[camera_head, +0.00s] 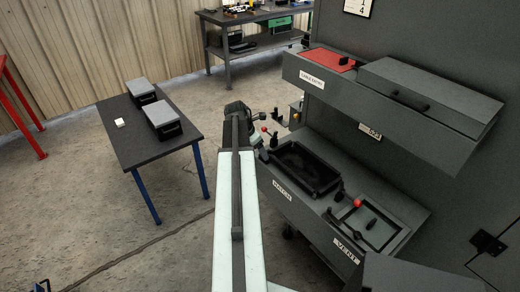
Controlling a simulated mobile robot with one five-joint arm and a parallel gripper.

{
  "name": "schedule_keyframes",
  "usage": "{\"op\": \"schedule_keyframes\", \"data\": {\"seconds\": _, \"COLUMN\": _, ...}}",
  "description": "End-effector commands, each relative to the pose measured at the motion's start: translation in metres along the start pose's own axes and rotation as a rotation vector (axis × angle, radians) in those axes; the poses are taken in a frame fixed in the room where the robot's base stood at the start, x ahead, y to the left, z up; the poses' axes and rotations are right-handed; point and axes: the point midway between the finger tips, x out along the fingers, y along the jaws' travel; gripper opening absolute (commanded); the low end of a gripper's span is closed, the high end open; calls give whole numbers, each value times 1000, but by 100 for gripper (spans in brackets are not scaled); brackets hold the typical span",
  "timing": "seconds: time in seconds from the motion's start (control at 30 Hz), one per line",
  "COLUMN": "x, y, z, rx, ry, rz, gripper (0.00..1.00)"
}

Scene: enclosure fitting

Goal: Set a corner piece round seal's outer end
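My pale arm reaches up the middle of the view to a dark joint. A pale and dark part at its far right side seems to be my gripper (268,139), by the left end of the lower shelf. It is too small and partly hidden to tell its fingers or anything held. A black rectangular frame or tray (302,168) lies on the lower shelf, right of the arm; I cannot tell whether it bears the seal. I cannot make out a corner piece for certain. A small white block (119,122) lies on the left table.
The dark left table (130,154) bears two grey-lidded boxes (141,91) (162,118). The grey cabinet has a lower shelf with a red knob (357,203) by a greenish panel (371,228), and an upper shelf with a red pad (327,59). The floor between table and arm is clear.

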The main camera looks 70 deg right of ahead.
Motion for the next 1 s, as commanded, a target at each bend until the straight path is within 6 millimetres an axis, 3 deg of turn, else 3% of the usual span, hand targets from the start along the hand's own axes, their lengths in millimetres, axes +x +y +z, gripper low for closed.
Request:
{"op": "schedule_keyframes", "data": {"seconds": 0.03, "x": -25, "y": -1, "z": 4, "rx": -2, "ry": 0, "rz": 0, "gripper": 75}}
{"op": "schedule_keyframes", "data": {"seconds": 0.23, "x": -63, "y": -1, "z": 3, "rx": -1, "ry": 0, "rz": 0, "gripper": 75}}
{"op": "schedule_keyframes", "data": {"seconds": 0.7, "x": -70, "y": 3, "z": -7, "rx": 6, "ry": 4, "rz": 4, "gripper": 75}}
{"op": "schedule_keyframes", "data": {"seconds": 0.77, "x": -78, "y": 12, "z": -28, "rx": 32, "ry": 16, "rz": 15, "gripper": 75}}
{"op": "schedule_keyframes", "data": {"seconds": 0.87, "x": -105, "y": 39, "z": -101, "rx": 129, "ry": 60, "rz": 48, "gripper": 75}}
{"op": "schedule_keyframes", "data": {"seconds": 0.97, "x": -145, "y": 60, "z": -209, "rx": 275, "ry": 134, "rz": 70, "gripper": 75}}
{"op": "schedule_keyframes", "data": {"seconds": 1.0, "x": -162, "y": 62, "z": -254, "rx": 338, "ry": 167, "rz": 70, "gripper": 75}}
